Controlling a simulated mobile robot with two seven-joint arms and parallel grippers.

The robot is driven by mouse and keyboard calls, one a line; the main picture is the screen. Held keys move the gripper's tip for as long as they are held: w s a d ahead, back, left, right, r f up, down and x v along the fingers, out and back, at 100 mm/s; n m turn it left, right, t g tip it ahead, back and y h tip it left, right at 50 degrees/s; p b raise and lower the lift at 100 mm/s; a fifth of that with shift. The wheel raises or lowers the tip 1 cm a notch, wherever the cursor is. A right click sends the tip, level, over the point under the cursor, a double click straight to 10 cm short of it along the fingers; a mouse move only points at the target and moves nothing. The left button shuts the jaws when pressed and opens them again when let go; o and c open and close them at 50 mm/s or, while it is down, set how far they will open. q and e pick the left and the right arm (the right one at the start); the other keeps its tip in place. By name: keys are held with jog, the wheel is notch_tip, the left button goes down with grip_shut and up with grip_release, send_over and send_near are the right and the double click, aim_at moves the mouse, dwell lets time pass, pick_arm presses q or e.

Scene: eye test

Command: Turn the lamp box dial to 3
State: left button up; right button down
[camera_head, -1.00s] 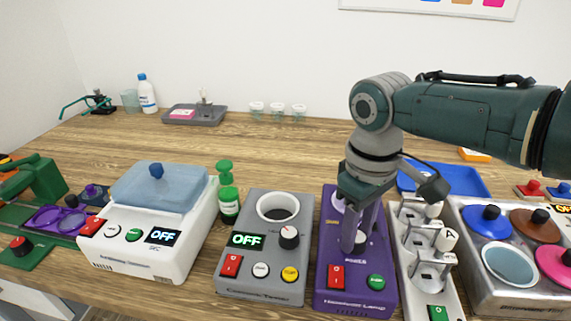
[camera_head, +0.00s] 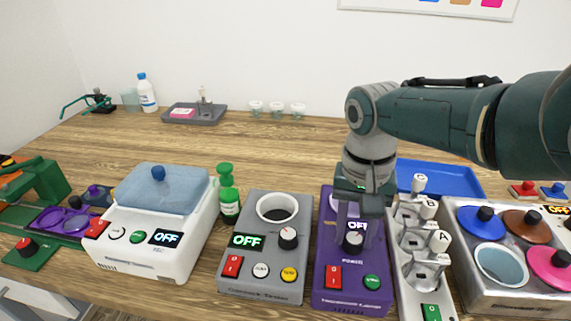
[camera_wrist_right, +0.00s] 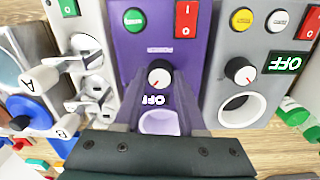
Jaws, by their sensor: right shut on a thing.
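The lamp box (camera_head: 322,270) is purple and stands on the table right of centre. Its dial (camera_head: 353,241) has a white face and a dark skirt; in the right wrist view the dial (camera_wrist_right: 159,74) shows a short red mark toward the lower left. The box's small display (camera_wrist_right: 154,100) reads OFF. My right gripper (camera_head: 353,229) reaches down from above, and in the right wrist view its fingers (camera_wrist_right: 160,84) stand on both sides of the dial, shut on it. A red switch and a green button sit on the box's front part. My left gripper is not in view.
A grey tester box (camera_head: 235,285) with its own dial stands close on the left. A pale rack with several levers (camera_head: 405,285) stands close on the right. A steel unit with coloured lids (camera_head: 470,275) is further right.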

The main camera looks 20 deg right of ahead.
aim_at(352, 236)
jog(key=m, duration=0.4)
jog(key=shift+m, duration=0.8)
jog(key=shift+c, duration=2.4)
grip_release()
jog(key=shift+r, duration=0.1)
notch_tip(352, 236, up, 10)
jog(key=p, duration=0.7)
jog(key=shift+w, duration=0.15)
